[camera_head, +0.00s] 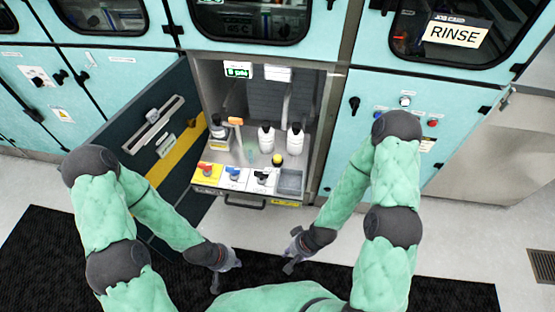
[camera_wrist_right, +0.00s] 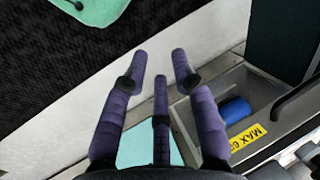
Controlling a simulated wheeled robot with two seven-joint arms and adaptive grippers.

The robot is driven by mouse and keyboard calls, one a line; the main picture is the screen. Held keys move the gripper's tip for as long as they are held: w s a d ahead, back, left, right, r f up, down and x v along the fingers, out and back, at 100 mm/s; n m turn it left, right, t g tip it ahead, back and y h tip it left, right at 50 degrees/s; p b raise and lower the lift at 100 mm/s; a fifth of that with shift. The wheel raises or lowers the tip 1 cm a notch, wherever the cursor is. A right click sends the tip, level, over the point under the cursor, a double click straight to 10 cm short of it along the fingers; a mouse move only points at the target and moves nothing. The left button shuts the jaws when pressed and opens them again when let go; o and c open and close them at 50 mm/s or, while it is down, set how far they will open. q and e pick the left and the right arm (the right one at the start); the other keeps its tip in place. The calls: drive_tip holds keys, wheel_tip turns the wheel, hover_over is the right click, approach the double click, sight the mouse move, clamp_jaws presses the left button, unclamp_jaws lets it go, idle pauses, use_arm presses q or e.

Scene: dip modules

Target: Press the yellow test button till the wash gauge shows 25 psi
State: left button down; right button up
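A yellow button (camera_head: 277,160) stands on the deck of the open cabinet bay, in front of two white bottles. A small gauge display with green figures (camera_head: 238,69) is at the top left of the bay; its figures are too small to read surely. My left gripper (camera_head: 226,281) is low in front of the cabinet, fingers apart and empty. My right gripper (camera_head: 291,260) is also low, to the right and well below the button. The right wrist view shows its fingers (camera_wrist_right: 160,72) spread with nothing between them.
A row of red, blue and black valves (camera_head: 234,177) lines the bay's front. The open dark door (camera_head: 130,120) stands left of the bay. A black mat (camera_head: 60,260) covers the floor.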

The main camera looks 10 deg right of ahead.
clamp_jaws()
idle(1.0)
